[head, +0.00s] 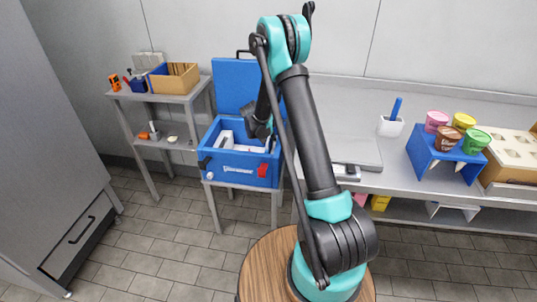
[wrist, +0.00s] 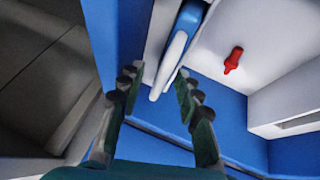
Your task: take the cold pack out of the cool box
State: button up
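The blue cool box (head: 225,167) stands on a small grey stand with its lid (head: 236,84) raised. In the wrist view, a slim blue-and-white slab (wrist: 176,52), which looks like the cold pack, stands on edge inside the white-lined box. Its near end lies between my fingertips, nearer the right one. My gripper (wrist: 158,78) is open, with a finger on each side and a gap visible left of the slab. In the head view my gripper (head: 258,126) is at the box opening, its fingers largely hidden. White pieces (head: 226,139) show inside the box there.
A red piece (wrist: 234,60) is right of the slab in the wrist view. The box's blue walls are close around my gripper. A steel counter (head: 400,172) is at right, with a blue stand (head: 443,153) of ice-cream tubs. A shelf (head: 165,98) is at left.

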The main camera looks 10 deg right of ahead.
jog(key=shift+f, duration=0.1)
grip_shut()
dwell(0.5)
